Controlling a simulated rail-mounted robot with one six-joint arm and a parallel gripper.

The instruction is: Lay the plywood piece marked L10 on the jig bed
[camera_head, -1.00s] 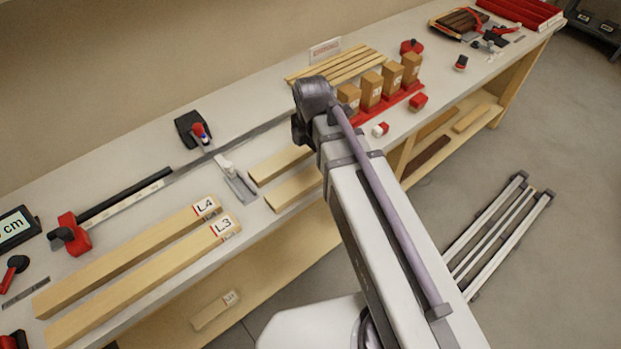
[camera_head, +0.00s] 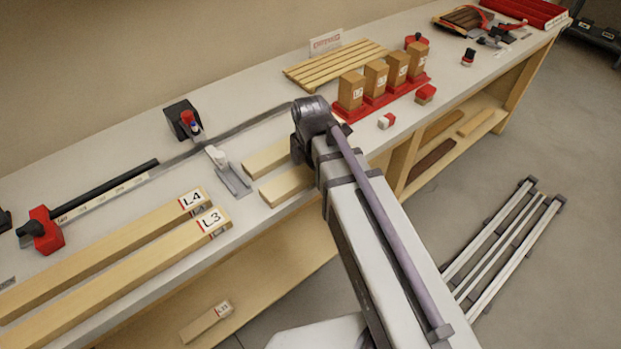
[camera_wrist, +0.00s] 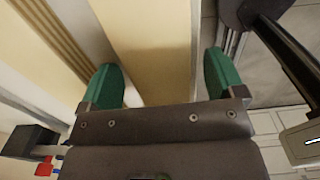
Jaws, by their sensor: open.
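I cannot read the mark L10 on any piece in these frames. In the wrist view my gripper (camera_wrist: 162,82) shows two green fingers, spread apart. A pale wooden surface (camera_wrist: 150,45) runs up the picture between them; no mark shows on it, and I cannot tell whether the fingers touch it. In the head view my arm hides the gripper. A small wooden piece (camera_head: 206,322) with a hard-to-read label lies on the lower shelf at the bottom. I cannot tell for certain which part is the jig bed.
Boards marked L4 (camera_head: 120,245) and L3 (camera_head: 130,270) lie at the left of the bench. A red rack (camera_head: 392,96) with several upright wooden blocks and a slatted wooden panel (camera_head: 335,66) stand farther back. Metal rails (camera_head: 500,240) lie on the floor at the right.

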